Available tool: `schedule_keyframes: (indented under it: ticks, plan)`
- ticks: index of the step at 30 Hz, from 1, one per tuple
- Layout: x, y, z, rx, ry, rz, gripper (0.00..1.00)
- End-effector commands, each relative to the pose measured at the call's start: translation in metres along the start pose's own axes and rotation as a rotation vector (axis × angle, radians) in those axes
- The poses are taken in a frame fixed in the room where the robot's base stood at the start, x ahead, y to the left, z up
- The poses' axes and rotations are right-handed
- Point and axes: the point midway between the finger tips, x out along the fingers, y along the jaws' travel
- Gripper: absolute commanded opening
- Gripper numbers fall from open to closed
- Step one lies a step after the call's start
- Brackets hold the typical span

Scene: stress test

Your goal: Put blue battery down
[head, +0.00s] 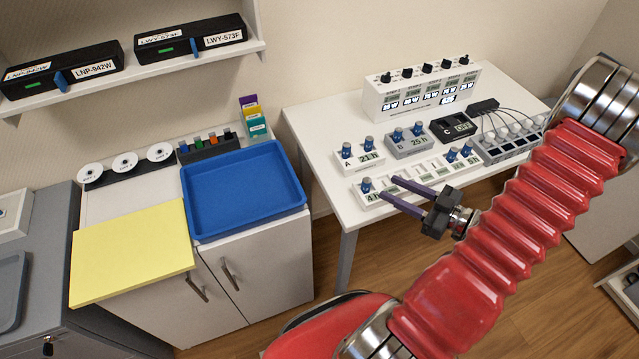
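My gripper (388,186) has two long purple fingers that stand apart, with the white strip showing between their tips. Nothing shows held between them. A blue battery (366,185) with a silvery top stands upright at the left end of the long white strip (412,176), by the "4 h" label. The fingertips are just right of this battery; I cannot tell whether they touch it. Blue batteries also stand in white block A (358,158) and in the grey "25 h" block (410,146).
A black block C (453,129) and a grey block with cables (511,143) stand on the white table (310,110). A white box with knobs (422,95) is behind. Left are a blue tray (245,190) and a yellow board (132,250). My red arm covers the table's right front.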

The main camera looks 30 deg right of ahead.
Motion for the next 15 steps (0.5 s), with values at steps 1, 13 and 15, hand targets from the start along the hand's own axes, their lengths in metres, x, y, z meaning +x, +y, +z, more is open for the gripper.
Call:
schedule_keyframes:
  ticks: [1, 13, 15]
  plan:
    - [0.008, 0.006, -0.002, -0.027, -0.039, 0.008, 0.37]
    - [0.055, 0.066, -0.019, -0.196, -0.347, 0.153, 0.37]
    - [0.062, 0.075, -0.027, -0.223, -0.396, 0.187, 0.37]
